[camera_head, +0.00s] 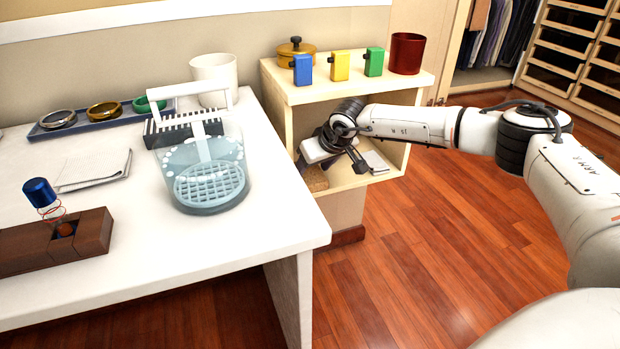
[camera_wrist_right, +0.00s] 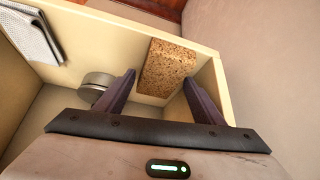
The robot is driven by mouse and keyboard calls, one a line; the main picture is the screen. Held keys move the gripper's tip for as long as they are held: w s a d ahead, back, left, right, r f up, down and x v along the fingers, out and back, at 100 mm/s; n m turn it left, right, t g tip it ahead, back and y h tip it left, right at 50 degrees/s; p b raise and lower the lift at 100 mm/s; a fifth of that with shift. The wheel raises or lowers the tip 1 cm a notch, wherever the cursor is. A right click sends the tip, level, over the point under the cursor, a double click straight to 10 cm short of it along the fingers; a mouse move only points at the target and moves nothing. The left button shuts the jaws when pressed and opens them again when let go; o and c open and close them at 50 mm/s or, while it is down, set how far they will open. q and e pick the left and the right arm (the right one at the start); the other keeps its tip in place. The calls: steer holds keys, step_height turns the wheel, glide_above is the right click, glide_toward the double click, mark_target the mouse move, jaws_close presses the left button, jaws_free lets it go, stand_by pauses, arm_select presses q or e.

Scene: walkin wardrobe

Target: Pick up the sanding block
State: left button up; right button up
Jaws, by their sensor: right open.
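The sanding block appears to be the speckled brown, cork-like block (camera_wrist_right: 168,68) inside the shelf compartment, close to its side wall. In the head view a brown block (camera_head: 314,179) shows low in the compartment, partly covered by my arm. My right gripper (camera_head: 338,150) is at the compartment opening. In the right wrist view its two dark fingers (camera_wrist_right: 159,80) are spread apart, with the block lying beyond and between their tips. The gripper is empty; I cannot tell whether the fingers touch the block. My left gripper is out of view.
The compartment also holds a round metal tin (camera_wrist_right: 97,86) beside one finger and a folded grey cloth (camera_wrist_right: 30,34). The shelf unit (camera_head: 384,93) carries a pot, coloured boxes and a red cup on top. The white table (camera_head: 240,245) stands close at left.

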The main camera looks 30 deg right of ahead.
mark_target(313, 173)
steer(key=c, duration=0.9)
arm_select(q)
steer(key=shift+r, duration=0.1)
arm_select(e)
steer(key=shift+r, duration=0.15)
